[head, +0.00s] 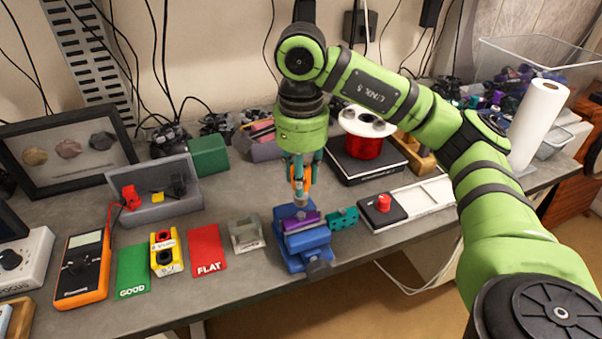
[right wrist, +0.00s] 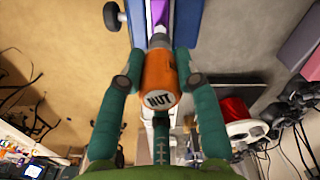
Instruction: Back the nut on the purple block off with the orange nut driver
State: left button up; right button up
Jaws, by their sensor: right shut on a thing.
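My right gripper (head: 299,172) points down above the blue vise (head: 308,250) near the bench's front edge. It is shut on the orange nut driver (right wrist: 158,75), whose handle end reads NUT in the right wrist view. The driver stands about upright, its shaft (head: 299,196) reaching down to the purple block (head: 302,220) held in the vise. The purple block also shows in the right wrist view (right wrist: 159,12). The driver's tip is over the block's top; I cannot tell whether it is seated on the nut, which is hidden. My left gripper is not in view.
A teal block (head: 342,218) stands right of the vise, with a red-button box (head: 384,208) beyond it. A small grey tray (head: 246,235) and a red FLAT card (head: 207,250) lie left. A red spool (head: 365,147) stands behind.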

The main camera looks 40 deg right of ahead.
jog(key=shift+r+p, duration=1.1)
jog(key=shift+r, duration=0.25)
